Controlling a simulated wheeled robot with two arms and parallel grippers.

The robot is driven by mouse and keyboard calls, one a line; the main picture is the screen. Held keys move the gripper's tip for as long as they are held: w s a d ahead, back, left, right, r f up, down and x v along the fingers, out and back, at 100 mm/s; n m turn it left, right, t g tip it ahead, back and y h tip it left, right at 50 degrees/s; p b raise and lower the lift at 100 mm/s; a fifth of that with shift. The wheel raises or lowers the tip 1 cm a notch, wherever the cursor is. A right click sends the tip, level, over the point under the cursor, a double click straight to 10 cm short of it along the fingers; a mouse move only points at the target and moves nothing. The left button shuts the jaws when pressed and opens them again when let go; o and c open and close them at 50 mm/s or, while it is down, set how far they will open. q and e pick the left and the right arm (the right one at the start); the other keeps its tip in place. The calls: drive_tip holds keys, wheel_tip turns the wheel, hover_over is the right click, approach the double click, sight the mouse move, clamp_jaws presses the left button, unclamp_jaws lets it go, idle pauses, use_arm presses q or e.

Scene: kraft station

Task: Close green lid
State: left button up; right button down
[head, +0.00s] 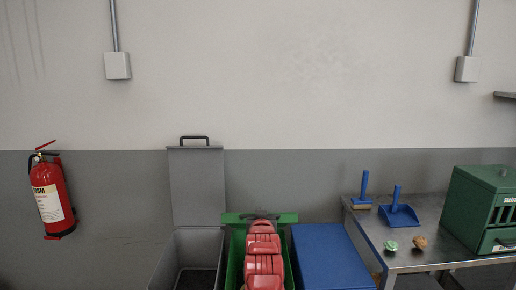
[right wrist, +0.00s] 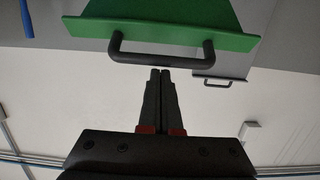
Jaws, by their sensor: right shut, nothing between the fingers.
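The green lid (head: 288,217) shows in the head view as a strip at the top of the green bin (head: 234,262), between the grey and blue bins. My red right arm covers much of it, so its exact angle is hard to tell. In the right wrist view the green lid (right wrist: 195,33) has a dark bar handle (right wrist: 165,58) along its edge. My right gripper (right wrist: 160,70) is shut and empty. Its fingertips are close to the middle of the handle; I cannot tell if they touch it. The right gripper (head: 262,214) also shows in the head view. My left gripper is not in view.
To the left, a grey bin has its grey lid (head: 197,185) standing upright. To the right, a blue lid (head: 328,258) lies beside the green bin. A metal table (head: 430,218) holds a blue brush, a blue dustpan and a green box. A fire extinguisher (head: 50,195) hangs at left.

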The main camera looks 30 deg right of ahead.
drive_tip(key=s+a+f+t+h+b, duration=0.1)
drive_tip(key=s+a+f+t+b, duration=0.1)
drive_tip(key=f+b, duration=0.6)
drive_tip(key=s+a+f+t+h+b, duration=0.1)
drive_tip(key=s+f+b, duration=0.3)
drive_tip(key=f+b, duration=0.5)
drive_tip(key=s+a+f+t+h+b, duration=0.2)
drive_tip(key=f+b, duration=0.6)
drive_tip(key=f, duration=0.6)
drive_tip(key=shift+s+a+t, duration=0.35)
drive_tip(key=shift+s+t, duration=0.3)
drive_tip(key=shift+t, duration=0.35)
drive_tip(key=shift+f, duration=0.2)
